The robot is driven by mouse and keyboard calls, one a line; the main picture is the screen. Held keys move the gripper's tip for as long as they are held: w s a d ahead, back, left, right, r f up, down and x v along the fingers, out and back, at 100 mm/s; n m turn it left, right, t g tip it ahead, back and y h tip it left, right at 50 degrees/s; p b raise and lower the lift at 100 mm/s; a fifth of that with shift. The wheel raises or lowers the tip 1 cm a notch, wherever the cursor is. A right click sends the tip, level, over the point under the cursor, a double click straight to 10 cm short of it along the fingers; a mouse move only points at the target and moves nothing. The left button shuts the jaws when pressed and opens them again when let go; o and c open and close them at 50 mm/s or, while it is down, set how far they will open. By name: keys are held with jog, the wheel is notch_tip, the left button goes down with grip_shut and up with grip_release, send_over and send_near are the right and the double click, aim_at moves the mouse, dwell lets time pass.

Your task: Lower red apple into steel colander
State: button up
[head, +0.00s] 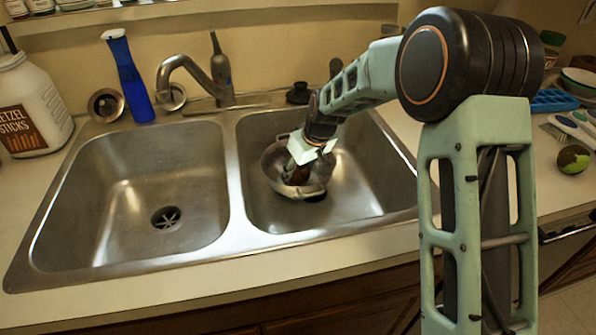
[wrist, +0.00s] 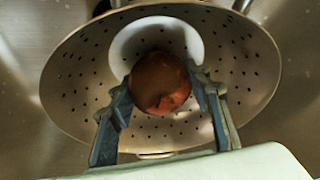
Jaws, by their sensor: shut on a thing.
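The steel colander (head: 270,163) sits in the right sink basin, and its holed bowl (wrist: 85,75) fills much of the wrist view. My gripper (head: 298,172) reaches down into the colander's opening. In the wrist view the two fingers (wrist: 160,95) are shut on the red apple (wrist: 160,82), one on each side. The apple appears within the colander's rim outline, over the bowl. I cannot tell whether it touches the bottom. A pale round patch shows behind the apple. In the head view the apple is mostly hidden by my gripper.
The left basin (head: 110,200) is empty, with a drain. The faucet (head: 200,80) stands behind the sink. A blue bottle (head: 128,75) and a white pretzel jar (head: 30,105) stand at the back left. A green and dark round item (head: 573,160) lies on the right counter.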

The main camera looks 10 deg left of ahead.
dwell(0.4)
jog(key=o, duration=1.3)
jog(key=shift+o, duration=0.2)
